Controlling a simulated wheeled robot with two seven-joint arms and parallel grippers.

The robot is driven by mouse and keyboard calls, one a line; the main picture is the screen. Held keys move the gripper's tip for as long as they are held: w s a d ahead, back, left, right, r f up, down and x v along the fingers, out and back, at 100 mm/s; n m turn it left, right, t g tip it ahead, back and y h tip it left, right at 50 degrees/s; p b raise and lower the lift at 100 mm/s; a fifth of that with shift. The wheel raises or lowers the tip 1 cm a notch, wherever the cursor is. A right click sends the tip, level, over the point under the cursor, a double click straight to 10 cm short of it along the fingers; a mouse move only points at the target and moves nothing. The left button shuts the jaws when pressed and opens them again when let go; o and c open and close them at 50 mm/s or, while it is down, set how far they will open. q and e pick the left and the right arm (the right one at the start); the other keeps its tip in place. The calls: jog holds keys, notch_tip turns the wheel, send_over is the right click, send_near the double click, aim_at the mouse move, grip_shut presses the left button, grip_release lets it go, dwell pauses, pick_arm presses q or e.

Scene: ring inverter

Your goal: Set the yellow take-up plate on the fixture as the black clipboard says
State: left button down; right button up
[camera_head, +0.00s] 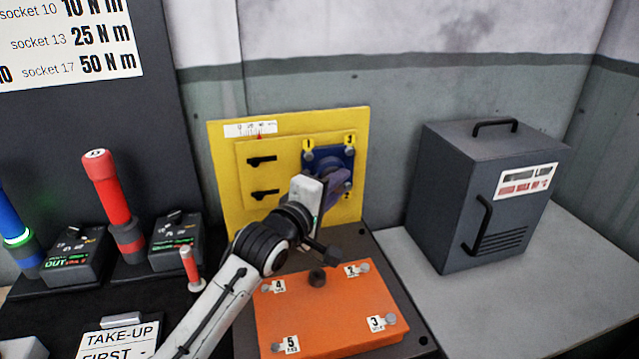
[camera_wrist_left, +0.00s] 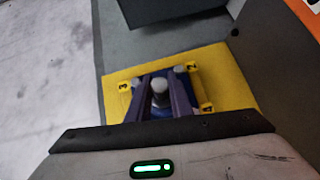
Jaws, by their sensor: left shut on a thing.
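The yellow take-up plate (camera_head: 271,160) stands upright on a larger yellow fixture board (camera_head: 222,150), with two black slots or handles on its left part. A scale (camera_head: 250,129) with a red pointer (camera_head: 259,136) is at its top; its reading is too small to tell. A blue square flange (camera_head: 313,155) with numbered corner bolts sits on its right. My left gripper (camera_head: 333,184) is at this flange, its purple fingers closed on a grey round post (camera_wrist_left: 159,88) at the flange's middle. The clipboard (camera_head: 118,338) reads "TAKE-UP FIRST"; its lower text is cut off.
An orange cover (camera_head: 325,315) with numbered bolts lies in front of the board. A dark grey box (camera_head: 470,195) with handles stands right on a grey bench. A red driver (camera_head: 110,195), a blue driver (camera_head: 14,235) and holders stand left. The bench front right is clear.

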dwell(0.3)
pick_arm(q)
jog(key=c, duration=1.6)
grip_release()
jog(key=v, duration=1)
jog(key=shift+s+a, duration=0.1)
